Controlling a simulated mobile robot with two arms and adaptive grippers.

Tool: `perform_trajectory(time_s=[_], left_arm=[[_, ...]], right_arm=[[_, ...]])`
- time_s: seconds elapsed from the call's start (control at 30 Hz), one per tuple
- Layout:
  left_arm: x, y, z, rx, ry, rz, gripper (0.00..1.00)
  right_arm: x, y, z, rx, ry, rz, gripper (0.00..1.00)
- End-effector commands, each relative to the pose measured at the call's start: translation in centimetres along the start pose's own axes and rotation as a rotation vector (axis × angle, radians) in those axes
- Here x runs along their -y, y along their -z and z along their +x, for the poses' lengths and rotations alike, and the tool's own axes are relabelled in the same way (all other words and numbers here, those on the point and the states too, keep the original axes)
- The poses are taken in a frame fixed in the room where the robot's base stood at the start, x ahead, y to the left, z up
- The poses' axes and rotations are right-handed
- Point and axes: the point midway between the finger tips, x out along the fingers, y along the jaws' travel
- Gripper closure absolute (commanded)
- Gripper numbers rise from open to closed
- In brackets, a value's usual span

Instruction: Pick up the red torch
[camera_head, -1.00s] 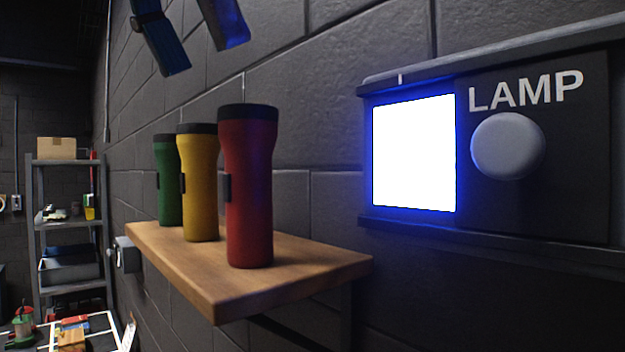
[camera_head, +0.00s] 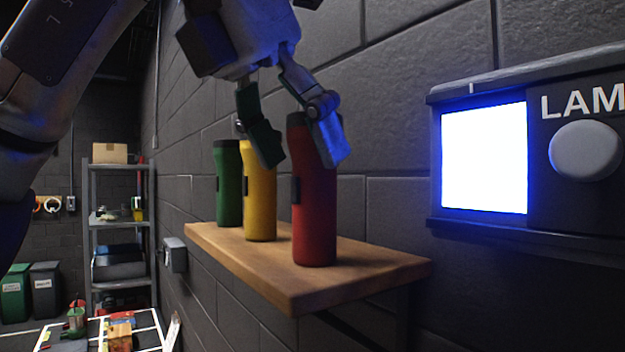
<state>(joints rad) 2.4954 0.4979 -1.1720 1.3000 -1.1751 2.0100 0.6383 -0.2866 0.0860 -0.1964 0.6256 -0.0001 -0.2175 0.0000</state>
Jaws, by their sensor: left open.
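The red torch (camera_head: 314,215) stands upright on a wooden shelf (camera_head: 360,268), nearest to me of three torches in a row. My left gripper (camera_head: 302,156) comes down from above with its fingers spread. One finger overlaps the top of the red torch in the picture; the other is to its left, in front of the yellow torch's upper part. I cannot tell whether either finger touches the red torch. The gripper holds nothing. My right gripper is not in view.
The yellow torch (camera_head: 260,205) and the green torch (camera_head: 228,190) stand close behind the red one. A lit white panel (camera_head: 484,158) and a round lamp button (camera_head: 584,151) are on the wall at right. A grey rack (camera_head: 120,218) stands far left.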

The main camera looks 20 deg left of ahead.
Motion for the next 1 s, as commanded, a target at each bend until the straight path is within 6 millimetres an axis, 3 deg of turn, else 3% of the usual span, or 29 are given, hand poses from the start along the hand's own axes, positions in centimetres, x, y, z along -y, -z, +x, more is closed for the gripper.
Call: perform_trajectory(time_s=[0.2, 0.53, 0.93, 1.0], left_arm=[[0.1, -0.3, 2.9, -0.005, 0.001, 0.003, 0.29], [0.1, -0.3, 3.4, -0.001, 0.0, 0.0, 0.3], [0.1, -0.3, 3.4, -0.002, 0.0, 0.0, 0.97], [0.1, -0.3, 3.4, -0.001, 0.0, 0.0, 1.0]], right_arm=[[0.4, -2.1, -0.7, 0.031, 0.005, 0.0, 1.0], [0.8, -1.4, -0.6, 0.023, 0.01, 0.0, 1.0], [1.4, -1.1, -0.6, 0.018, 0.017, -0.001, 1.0], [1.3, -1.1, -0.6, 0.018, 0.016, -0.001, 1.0]])
